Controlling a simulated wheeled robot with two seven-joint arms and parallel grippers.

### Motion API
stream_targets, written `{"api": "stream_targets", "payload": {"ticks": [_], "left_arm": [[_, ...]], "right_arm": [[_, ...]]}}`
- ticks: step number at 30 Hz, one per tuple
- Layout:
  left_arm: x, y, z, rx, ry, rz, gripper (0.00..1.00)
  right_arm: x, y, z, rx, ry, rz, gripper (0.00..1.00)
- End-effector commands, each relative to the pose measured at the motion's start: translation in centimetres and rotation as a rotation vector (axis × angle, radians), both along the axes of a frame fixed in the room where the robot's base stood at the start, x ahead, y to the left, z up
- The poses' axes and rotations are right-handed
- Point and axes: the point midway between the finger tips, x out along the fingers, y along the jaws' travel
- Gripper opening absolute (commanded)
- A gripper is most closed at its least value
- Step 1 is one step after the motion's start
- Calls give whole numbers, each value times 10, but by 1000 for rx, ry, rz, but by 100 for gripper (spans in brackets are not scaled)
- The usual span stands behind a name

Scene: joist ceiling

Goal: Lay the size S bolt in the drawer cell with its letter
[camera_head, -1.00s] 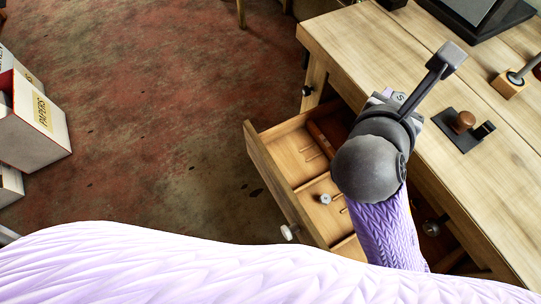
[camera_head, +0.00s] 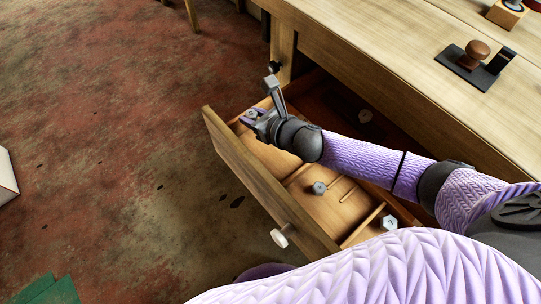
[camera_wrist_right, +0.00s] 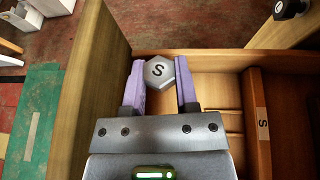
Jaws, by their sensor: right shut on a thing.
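My right gripper (camera_head: 254,117) is over the far-left end of the open wooden drawer (camera_head: 250,165) in the head view. It is shut on a grey hex-headed bolt marked S (camera_wrist_right: 158,72), held between two purple fingers in the right wrist view. The bolt's shank is hidden under its head. The end cell of the drawer lies below, and a label with the letter S (camera_wrist_right: 263,122) is on the wooden strip beside it. I cannot tell whether the bolt touches the cell floor. My left gripper is not in view.
Other bolts lie in nearer cells, one in the middle (camera_head: 319,187) and one nearer me (camera_head: 390,222). The drawer's front wall, with a white knob (camera_head: 281,236), and the desk top (camera_head: 400,60) bound the space. A stamp-like block (camera_head: 474,56) stands on the desk.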

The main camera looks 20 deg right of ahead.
Motion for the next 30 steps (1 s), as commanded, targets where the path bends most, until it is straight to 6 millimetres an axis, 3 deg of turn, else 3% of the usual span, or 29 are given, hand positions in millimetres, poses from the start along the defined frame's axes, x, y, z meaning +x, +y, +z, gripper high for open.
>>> {"api": "stream_targets", "payload": {"ticks": [7,17,29,30], "left_arm": [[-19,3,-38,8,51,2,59],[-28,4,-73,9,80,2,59],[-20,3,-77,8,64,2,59],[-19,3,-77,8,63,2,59]], "right_arm": [[-1,-10,-66,4,5,33,0],[-2,-10,-120,4,3,34,0],[-1,-10,-123,1,-4,35,0],[-1,-10,-122,1,-5,34,44]]}}
